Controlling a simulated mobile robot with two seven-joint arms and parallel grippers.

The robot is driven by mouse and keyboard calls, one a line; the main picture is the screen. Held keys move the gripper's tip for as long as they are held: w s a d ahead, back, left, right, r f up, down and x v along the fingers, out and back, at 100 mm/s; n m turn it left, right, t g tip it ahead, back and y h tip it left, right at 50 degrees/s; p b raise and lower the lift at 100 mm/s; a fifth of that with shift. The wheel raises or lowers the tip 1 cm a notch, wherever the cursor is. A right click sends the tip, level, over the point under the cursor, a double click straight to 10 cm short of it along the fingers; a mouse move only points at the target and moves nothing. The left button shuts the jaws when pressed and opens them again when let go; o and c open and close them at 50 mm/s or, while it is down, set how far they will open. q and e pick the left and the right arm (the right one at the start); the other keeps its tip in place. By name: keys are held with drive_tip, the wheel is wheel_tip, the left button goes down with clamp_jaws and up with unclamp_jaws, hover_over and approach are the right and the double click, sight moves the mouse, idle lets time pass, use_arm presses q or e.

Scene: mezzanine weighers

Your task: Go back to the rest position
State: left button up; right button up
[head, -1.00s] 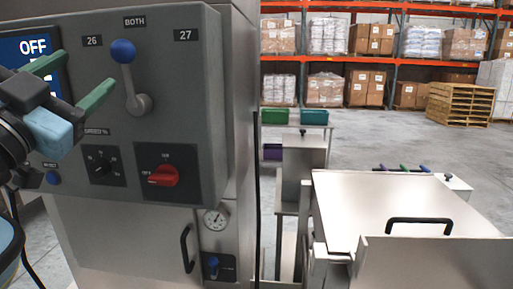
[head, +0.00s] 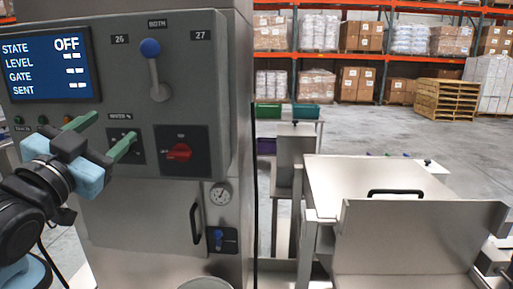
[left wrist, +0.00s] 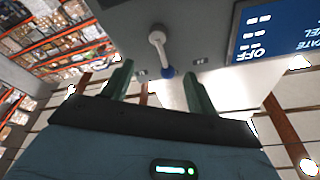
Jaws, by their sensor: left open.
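My left gripper (head: 104,137) is in front of the grey control panel (head: 205,80) in the head view, below the display and left of the lever. Its two green fingers are apart with nothing between them. In the left wrist view the open fingers (left wrist: 158,88) point toward the panel, and the lever with its blue knob (left wrist: 168,72) shows beyond them. In the head view the lever's blue knob (head: 150,48) is at the top, under the label BOTH, between 26 and 27. My right gripper is not in view.
The display (head: 46,64) reads STATE OFF. A red rotary switch (head: 179,152) and a black dial sit low on the panel. A steel machine with a black-handled lid (head: 375,180) stands at right. Racks of boxes (head: 360,85) and a wooden pallet stack (head: 455,99) are behind, with open floor before them.

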use_arm(q)
wheel_tip(320, 180, down, 35)
drive_tip(key=d+n+g+y, duration=0.1)
drive_tip(key=n+g, duration=0.2)
drive_tip(key=g, duration=0.2)
drive_tip(key=s+d+f+n+g, duration=0.2)
drive_tip(key=s+f+g, duration=0.3)
drive_tip(key=s+f, duration=2.1)
wheel_tip(320, 180, down, 2)
drive_tip(key=shift+s+d+f+n+g+y, duration=0.3)
drive_tip(key=shift+d+n+g+y, duration=0.1)
drive_tip(key=shift+d, duration=0.25)
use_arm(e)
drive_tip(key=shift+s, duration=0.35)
